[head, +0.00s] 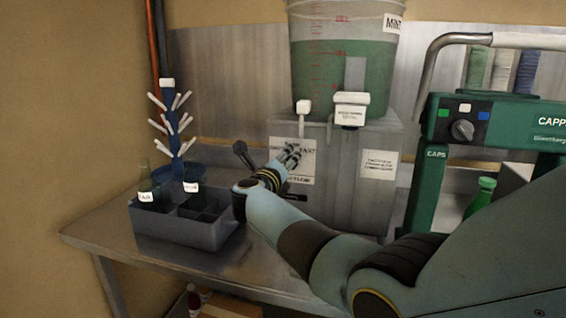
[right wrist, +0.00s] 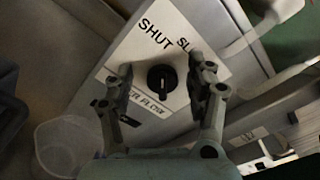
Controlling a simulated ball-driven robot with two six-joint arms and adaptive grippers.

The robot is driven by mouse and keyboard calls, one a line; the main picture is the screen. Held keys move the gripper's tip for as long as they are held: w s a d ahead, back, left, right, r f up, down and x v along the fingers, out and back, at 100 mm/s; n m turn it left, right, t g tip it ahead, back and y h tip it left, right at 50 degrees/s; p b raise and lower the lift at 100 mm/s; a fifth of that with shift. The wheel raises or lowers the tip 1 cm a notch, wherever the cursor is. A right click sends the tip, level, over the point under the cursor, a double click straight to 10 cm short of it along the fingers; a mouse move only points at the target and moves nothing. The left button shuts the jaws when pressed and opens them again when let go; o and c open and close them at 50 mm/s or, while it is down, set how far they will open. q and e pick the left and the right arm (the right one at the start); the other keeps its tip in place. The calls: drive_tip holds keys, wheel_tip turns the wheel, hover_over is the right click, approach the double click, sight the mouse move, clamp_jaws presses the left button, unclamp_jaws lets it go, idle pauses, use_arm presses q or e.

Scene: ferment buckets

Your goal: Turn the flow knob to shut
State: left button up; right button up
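The flow knob (right wrist: 162,78) is a small black round knob on a white label plate (right wrist: 126,48). SHUT is printed above it, and a word starting "SL" is at its upper right, partly hidden by a finger. I cannot tell clearly which mark the knob points at. In the head view the plate (head: 302,177) is on the front of a grey metal box, and my gripper hides the knob. My right gripper (head: 289,153) is open in front of the plate. In the right wrist view its fingers (right wrist: 162,72) stand on either side of the knob, apparently without gripping it.
A bucket (head: 345,60) of green liquid stands on the metal box (head: 340,185). A grey divided crate (head: 180,232) with bottles and a blue bottle tree (head: 172,130) are left. A green capping machine (head: 428,190) and green bottle (head: 482,192) are right. A clear cup (right wrist: 68,145) shows below the plate.

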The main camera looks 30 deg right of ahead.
drive_tip(key=shift+s, duration=0.1)
drive_tip(key=v, duration=0.7)
drive_tip(key=shift+a, duration=0.15)
idle(0.3)
